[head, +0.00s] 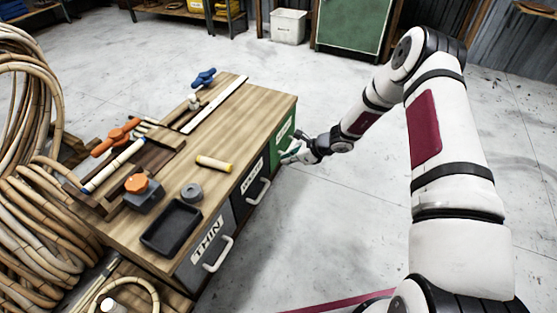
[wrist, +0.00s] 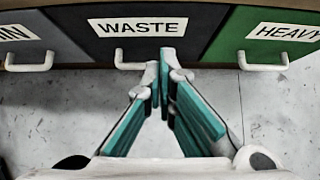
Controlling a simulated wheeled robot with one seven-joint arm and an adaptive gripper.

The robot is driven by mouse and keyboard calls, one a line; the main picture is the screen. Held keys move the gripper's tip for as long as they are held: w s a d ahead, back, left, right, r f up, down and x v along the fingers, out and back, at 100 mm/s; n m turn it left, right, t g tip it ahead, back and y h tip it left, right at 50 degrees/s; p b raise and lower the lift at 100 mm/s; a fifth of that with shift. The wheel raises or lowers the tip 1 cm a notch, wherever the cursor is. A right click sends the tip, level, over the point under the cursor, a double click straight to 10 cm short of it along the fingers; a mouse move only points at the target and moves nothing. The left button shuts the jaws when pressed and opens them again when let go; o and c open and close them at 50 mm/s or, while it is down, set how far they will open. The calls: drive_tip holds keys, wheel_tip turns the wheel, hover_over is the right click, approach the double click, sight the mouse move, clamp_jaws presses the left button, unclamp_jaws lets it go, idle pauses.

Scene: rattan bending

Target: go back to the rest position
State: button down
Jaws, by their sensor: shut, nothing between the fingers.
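My gripper (head: 291,151) is at the front of the workbench, at the right end of its drawer row, by the green drawer. In the wrist view its teal fingers (wrist: 163,62) are together at the tips with nothing between them. The tips lie in front of the black WASTE drawer (wrist: 140,22), near its white handle (wrist: 131,65); I cannot tell whether they touch it. The arm reaches in from the right in the head view.
The workbench (head: 235,130) holds a black tray (head: 171,227), a yellow-ended stick (head: 213,163), clamps and a white ruler. The THIN drawer (head: 207,244) and green HEAVY drawer (wrist: 268,37) look shut. Rattan coils (head: 40,190) stand at left. The floor at right is clear.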

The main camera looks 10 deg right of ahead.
drive_tip(key=s+a+r+n, duration=0.1)
drive_tip(key=r+n, duration=0.2)
drive_tip(key=r, duration=0.4)
drive_tip(key=s+a+r+n+g+y, duration=0.1)
drive_tip(key=s+r+n, duration=0.1)
drive_tip(key=r, duration=0.4)
drive_tip(key=s+a+r+n, duration=0.1)
drive_tip(key=a+r+n, duration=0.15)
drive_tip(key=r, duration=0.45)
drive_tip(key=s+a+r+n+g+h, duration=0.1)
drive_tip(key=s+a+r+n+g, duration=0.15)
drive_tip(key=s+r+n, duration=0.85)
drive_tip(key=s+d+r+n+g+h, duration=0.1)
drive_tip(key=s+r, duration=0.4)
drive_tip(key=s, duration=0.4)
drive_tip(key=s+d+r+n+g+h, duration=0.1)
drive_tip(key=s+d+r+h, duration=0.1)
drive_tip(key=s+r, duration=0.45)
drive_tip(key=s+d+n+h, duration=0.2)
drive_tip(key=s+d, duration=0.2)
drive_tip(key=s, duration=0.6)
drive_tip(key=s+d+n+h, duration=0.2)
drive_tip(key=s+d, duration=0.1)
drive_tip(key=s, duration=0.7)
wheel_tip(320, 180, up, 30)
drive_tip(key=d+t+p, duration=0.1)
drive_tip(key=t+p, duration=0.3)
drive_tip(key=p, duration=2.5)
drive_tip(key=shift+r, duration=0.2)
drive_tip(key=shift+n+t, duration=0.25)
